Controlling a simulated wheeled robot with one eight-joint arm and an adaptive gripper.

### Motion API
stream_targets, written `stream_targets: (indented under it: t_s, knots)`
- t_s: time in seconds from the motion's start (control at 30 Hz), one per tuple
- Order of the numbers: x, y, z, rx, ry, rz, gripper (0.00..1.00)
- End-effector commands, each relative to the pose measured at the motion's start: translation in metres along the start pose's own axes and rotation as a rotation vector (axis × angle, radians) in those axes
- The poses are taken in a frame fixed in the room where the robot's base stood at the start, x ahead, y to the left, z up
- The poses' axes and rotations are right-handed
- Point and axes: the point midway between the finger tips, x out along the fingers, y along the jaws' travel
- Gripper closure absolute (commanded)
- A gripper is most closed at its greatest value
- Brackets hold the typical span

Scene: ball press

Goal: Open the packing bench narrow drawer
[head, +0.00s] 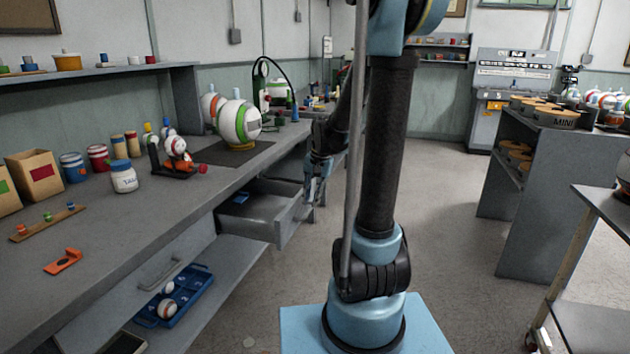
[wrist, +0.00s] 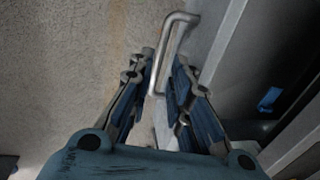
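The drawer (head: 262,212) under the bench top is pulled well out, with its tray and a small blue item inside visible in the head view. Its bent metal handle (wrist: 179,24) shows in the wrist view in front of the grey drawer front. My gripper (head: 318,182) is at the drawer's outer end. In the wrist view, my gripper (wrist: 163,62) has its two fingers apart, with the handle's bar running between them. I see a gap beside the bar, and contact is not clear.
A second drawer front with a handle (head: 160,271) is closed at the near left. A blue tray (head: 195,304) with white balls sits on the lower shelf. The bench top (head: 130,215) holds jars and boxes. Open floor (head: 440,225) lies to the right, before a grey shelf unit (head: 545,185).

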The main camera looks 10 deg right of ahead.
Motion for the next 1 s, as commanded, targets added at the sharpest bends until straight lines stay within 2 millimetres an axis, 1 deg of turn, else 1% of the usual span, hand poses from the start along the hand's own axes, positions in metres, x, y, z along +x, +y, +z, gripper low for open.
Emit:
stream_targets:
  t_s: [0.03, 0.3, 0.5, 0.7, 1.0]
  knots:
    - [-0.008, 0.000, 0.000, 0.001, 0.000, 0.000, 0.82]
    - [-0.046, 0.000, -0.001, 0.001, 0.000, 0.000, 0.82]
    - [-0.068, 0.000, -0.002, 0.001, 0.000, 0.000, 0.82]
    - [-0.077, -0.001, -0.002, 0.000, 0.000, 0.000, 0.82]
    - [-0.078, -0.001, -0.002, 0.000, 0.000, 0.000, 0.82]
